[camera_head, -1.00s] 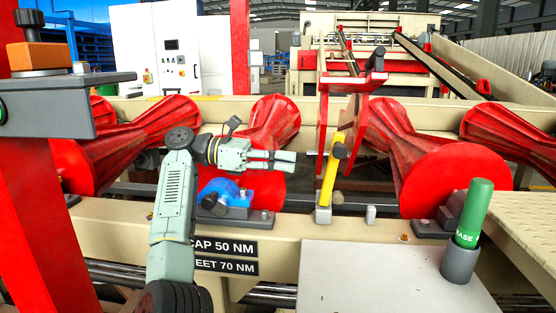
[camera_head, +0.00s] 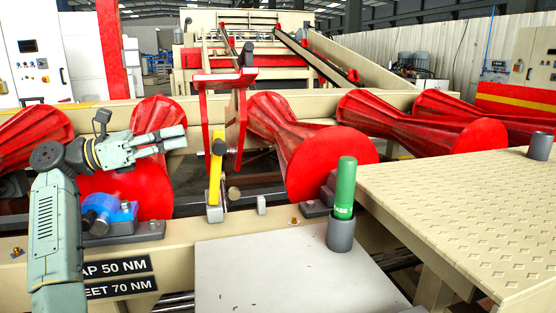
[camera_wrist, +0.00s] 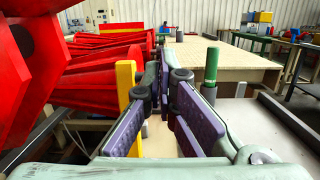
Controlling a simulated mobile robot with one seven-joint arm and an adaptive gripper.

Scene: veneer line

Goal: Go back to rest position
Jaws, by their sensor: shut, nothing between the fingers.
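My gripper (camera_head: 172,138) is at the end of my raised arm at the left of the head view, pointing right, in front of a red roller. Its fingers are together with nothing between them. In the wrist view my gripper (camera_wrist: 166,82) shows its purple-grey finger pads, with free space ahead of them. No held object shows in either view.
A yellow lever (camera_head: 215,170) stands right of my gripper. A blue-capped bearing (camera_head: 107,212) sits below it. A green grease tube (camera_head: 345,187) stands in a grey cup on the pale plate (camera_head: 290,275). Red rollers (camera_head: 325,150) line the frame. A tan tread platform (camera_head: 470,215) is at right.

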